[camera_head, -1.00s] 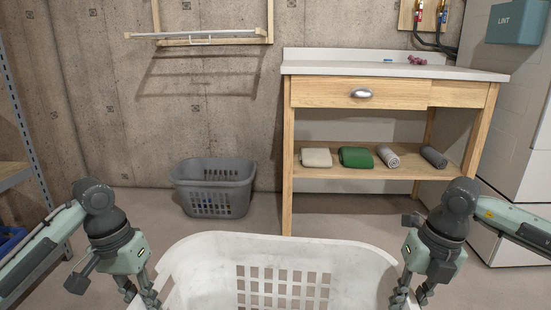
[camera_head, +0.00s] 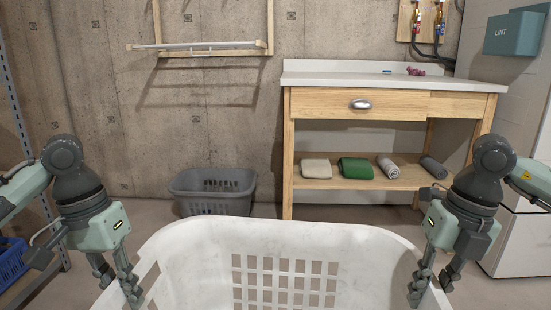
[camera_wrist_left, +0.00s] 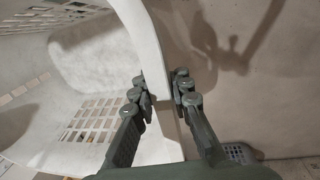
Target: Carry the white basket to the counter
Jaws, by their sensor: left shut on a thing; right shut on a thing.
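The white basket (camera_head: 209,262) is large and lattice-sided, held in front of me at the bottom of the head view; its near part is cut off. My left gripper (camera_head: 122,285) is shut on its left rim. In the left wrist view the left fingers (camera_wrist_left: 161,95) pinch the white basket's rim (camera_wrist_left: 146,50) from both sides. My right gripper (camera_head: 431,285) is shut on the right rim. The counter (camera_head: 380,76) is a wooden workbench with a white top and a drawer, ahead and right of centre against the wall.
A grey basket (camera_head: 213,191) stands on the floor left of the counter. Folded towels (camera_head: 356,168) lie on its lower shelf. Small items (camera_head: 415,71) lie at the counter top's back right. A wooden rack (camera_head: 200,46) hangs on the wall. A blue basket (camera_head: 12,257) is at far left.

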